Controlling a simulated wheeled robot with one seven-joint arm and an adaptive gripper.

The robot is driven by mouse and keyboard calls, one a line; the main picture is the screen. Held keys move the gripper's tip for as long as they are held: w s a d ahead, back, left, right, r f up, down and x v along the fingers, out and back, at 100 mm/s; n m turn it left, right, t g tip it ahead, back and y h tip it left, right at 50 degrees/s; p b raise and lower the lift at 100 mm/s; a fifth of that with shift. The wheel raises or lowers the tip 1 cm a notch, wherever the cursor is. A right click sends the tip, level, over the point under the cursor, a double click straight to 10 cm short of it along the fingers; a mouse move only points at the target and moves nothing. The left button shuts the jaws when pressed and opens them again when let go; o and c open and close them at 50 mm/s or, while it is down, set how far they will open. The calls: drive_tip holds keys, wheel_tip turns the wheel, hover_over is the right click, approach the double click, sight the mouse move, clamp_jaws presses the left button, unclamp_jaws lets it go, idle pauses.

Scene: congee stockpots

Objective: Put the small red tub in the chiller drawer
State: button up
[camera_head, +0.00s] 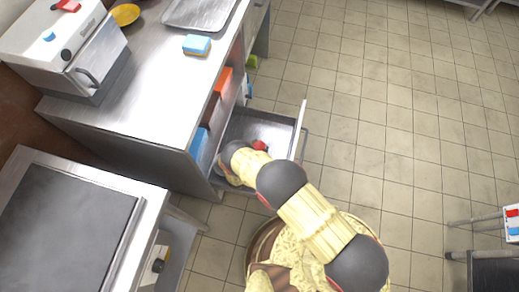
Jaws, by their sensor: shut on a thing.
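The chiller drawer (284,131) is pulled out from the steel counter, and its grey inside shows. My arm reaches over the drawer's near side. My gripper (254,149) is low at or inside the drawer, mostly hidden behind my own wrist. A small red thing, seemingly the small red tub (260,145), shows at its end, over the drawer's floor. My gripper is shut on it. The fingertips are too small and covered to make out. I cannot tell whether the tub touches the drawer's floor.
The steel counter (150,100) carries a white machine (65,45), a tray (198,12), a yellow plate (125,14) and a blue sponge (196,45). Orange and blue boxes sit on the shelf beneath. A dark-topped unit (60,225) stands at lower left.

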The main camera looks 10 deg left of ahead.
drive_tip(key=shift+f, duration=0.3)
drive_tip(key=shift+f, duration=0.15)
drive_tip(key=o, duration=1.2)
drive_tip(key=shift+c, duration=0.2)
drive_tip(key=shift+o, duration=0.5)
drive_tip(key=p+v, duration=0.2)
drive_tip(key=v, duration=0.4)
drive_tip(key=shift+r, duration=0.3)
drive_tip(key=shift+s+a+r+p, duration=0.2)
drive_tip(key=shift+s+p, duration=0.2)
drive_tip(key=shift+s, duration=0.2)
